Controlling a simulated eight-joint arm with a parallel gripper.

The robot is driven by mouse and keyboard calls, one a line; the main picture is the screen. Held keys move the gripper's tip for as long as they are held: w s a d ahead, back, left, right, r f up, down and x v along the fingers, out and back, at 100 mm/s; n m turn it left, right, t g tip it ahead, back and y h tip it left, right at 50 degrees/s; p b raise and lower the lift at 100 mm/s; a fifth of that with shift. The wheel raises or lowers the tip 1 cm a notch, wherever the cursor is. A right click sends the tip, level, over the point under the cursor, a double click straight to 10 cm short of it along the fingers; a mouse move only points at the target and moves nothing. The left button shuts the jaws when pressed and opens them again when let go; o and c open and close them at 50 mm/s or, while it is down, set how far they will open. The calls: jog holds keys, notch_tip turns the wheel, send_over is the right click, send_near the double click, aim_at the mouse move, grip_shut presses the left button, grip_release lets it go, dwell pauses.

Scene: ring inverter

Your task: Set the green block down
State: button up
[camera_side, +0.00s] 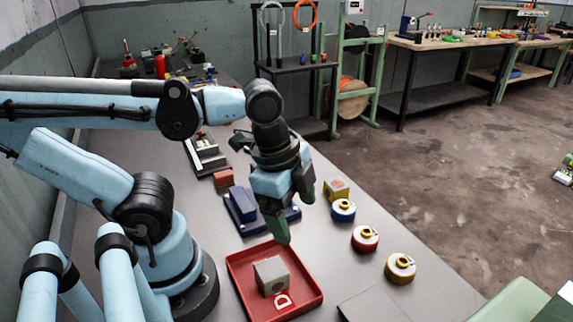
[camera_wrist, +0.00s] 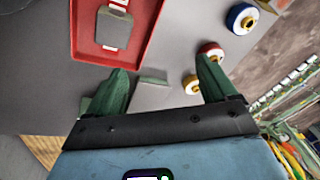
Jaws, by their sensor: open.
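I see no clearly green block in either view. A grey block (camera_side: 271,275) with a paler brownish face sits in the red tray (camera_side: 235,273), beside a white letter D. In the wrist view this block (camera_wrist: 115,28) looks grey-green and the tray (camera_wrist: 156,12) is at the upper left. My gripper (camera_side: 290,212) has dark green fingers and is above the bench, behind the tray in the side view. In the wrist view my gripper (camera_wrist: 163,66) is spread wide, with nothing held between its fingers.
Blue (camera_side: 343,210), red (camera_side: 364,239) and yellow (camera_side: 400,268) round pieces stand in a row right of the tray. A wooden-coloured block (camera_side: 336,190) is behind them. A blue fixture (camera_side: 242,205) stands behind the tray. A flat grey plate (camera_side: 372,306) lies at the front.

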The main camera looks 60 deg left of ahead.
jog(key=w+a+r+n+t, duration=0.1)
jog(key=w+a+n+t, duration=0.3)
jog(key=w+n, duration=0.3)
jog(key=shift+w+a+n+t+y, duration=0.3)
jog(key=shift+a+n, duration=0.1)
jog(key=shift+n, duration=1.8)
